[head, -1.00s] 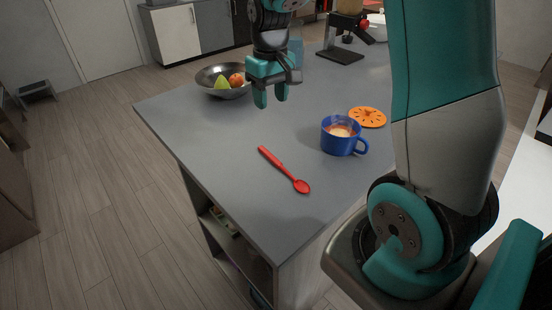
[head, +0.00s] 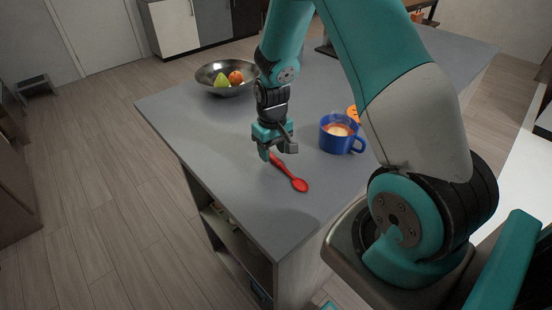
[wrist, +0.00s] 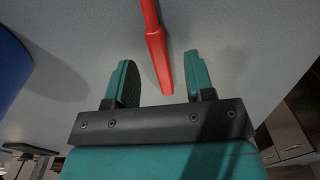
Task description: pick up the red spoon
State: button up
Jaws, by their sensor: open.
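The red spoon (head: 290,177) lies on the grey countertop (head: 225,180), its bowl toward the front right. In the head view my gripper (head: 271,153) is over the handle end and hides part of it. In the wrist view the red spoon's handle (wrist: 157,50) reaches down between the two teal fingers of my gripper (wrist: 160,85), which stand apart on either side of it. The fingers are open and hold nothing. I cannot tell the exact height above the counter.
A metal bowl (head: 210,79) with fruit stands at the back left. The counter's left edge is near.

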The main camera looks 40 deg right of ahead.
jog(key=shift+f, duration=0.8)
grip_shut()
jog(key=shift+r, duration=0.1)
